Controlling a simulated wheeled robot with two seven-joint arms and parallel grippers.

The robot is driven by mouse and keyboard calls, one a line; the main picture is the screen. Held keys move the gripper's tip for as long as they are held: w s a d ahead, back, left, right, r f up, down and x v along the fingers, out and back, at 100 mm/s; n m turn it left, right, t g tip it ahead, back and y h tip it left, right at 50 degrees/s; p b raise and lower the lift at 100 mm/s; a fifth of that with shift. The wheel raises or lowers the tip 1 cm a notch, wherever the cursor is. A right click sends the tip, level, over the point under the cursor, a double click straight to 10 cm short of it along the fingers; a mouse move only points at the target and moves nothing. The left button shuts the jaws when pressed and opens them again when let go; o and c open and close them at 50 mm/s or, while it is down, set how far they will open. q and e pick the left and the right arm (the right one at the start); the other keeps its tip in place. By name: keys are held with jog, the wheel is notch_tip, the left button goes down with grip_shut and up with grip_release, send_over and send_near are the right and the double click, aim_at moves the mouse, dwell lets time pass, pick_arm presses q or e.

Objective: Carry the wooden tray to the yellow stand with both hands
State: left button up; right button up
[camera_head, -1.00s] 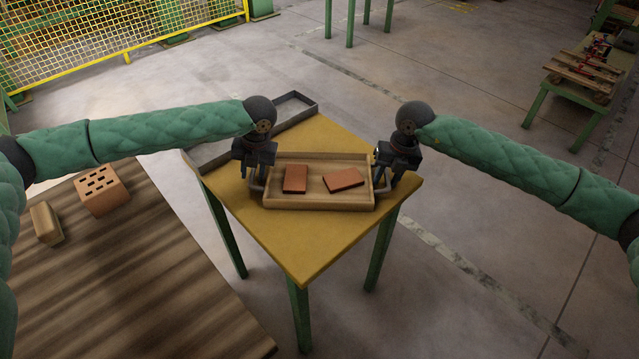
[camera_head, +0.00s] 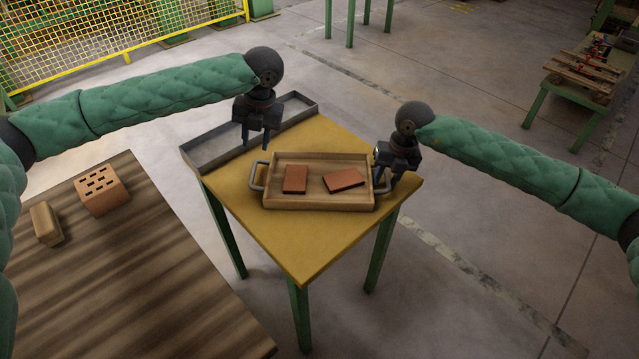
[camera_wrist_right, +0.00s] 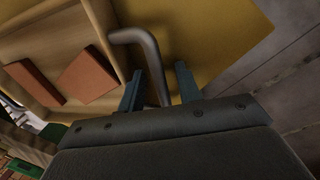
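The wooden tray (camera_head: 318,204) rests flat on the yellow stand (camera_head: 300,250), with two reddish-brown brick pieces (camera_head: 295,179) (camera_head: 344,180) in it. Its left metal handle (camera_head: 257,176) is free. My left gripper (camera_head: 255,138) is open and empty, raised above and behind that handle. My right gripper (camera_head: 384,180) is at the tray's right handle. In the right wrist view, the right gripper's fingers (camera_wrist_right: 158,88) stand apart on either side of the grey handle (camera_wrist_right: 150,58), with gaps visible, so it is open around it.
A grey metal tray (camera_head: 212,152) lies along the stand's far left edge, under my left gripper. A wooden table (camera_head: 130,270) at the left holds a perforated brick (camera_head: 101,190) and a tan block (camera_head: 46,224). A green bench (camera_head: 570,92) stands far right.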

notch_tip(320, 180, up, 12)
jog(key=d, duration=0.2)
dwell(0.4)
jog(key=shift+w+d+f, duration=0.1)
